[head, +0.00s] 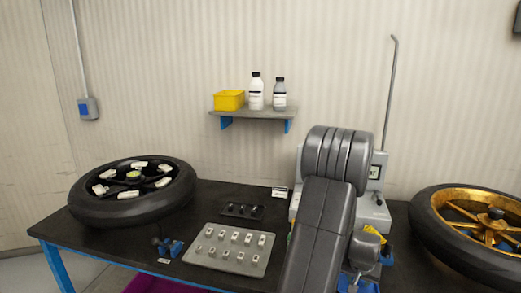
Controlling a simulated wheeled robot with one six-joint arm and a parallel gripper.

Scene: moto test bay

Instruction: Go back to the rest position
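My arm's grey links rise in the right half of the head view, folded in front of the bench. A smaller grey part, which looks like my wrist, shows at their lower right. My gripper's fingers cannot be made out. Blue pieces show below the wrist at the bottom edge, but I cannot tell whether they belong to a fixture on the bench. Whether anything is held is hidden.
The dark bench (203,208) bears a black wheel (86,208), a grey tray (226,262) of small weights, a black tray (257,213), a blue tool (175,248) and a grey machine (371,205). A gold-rimmed wheel (432,219) lies right. A shelf (254,112) holds bottles and a yellow bin (229,100).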

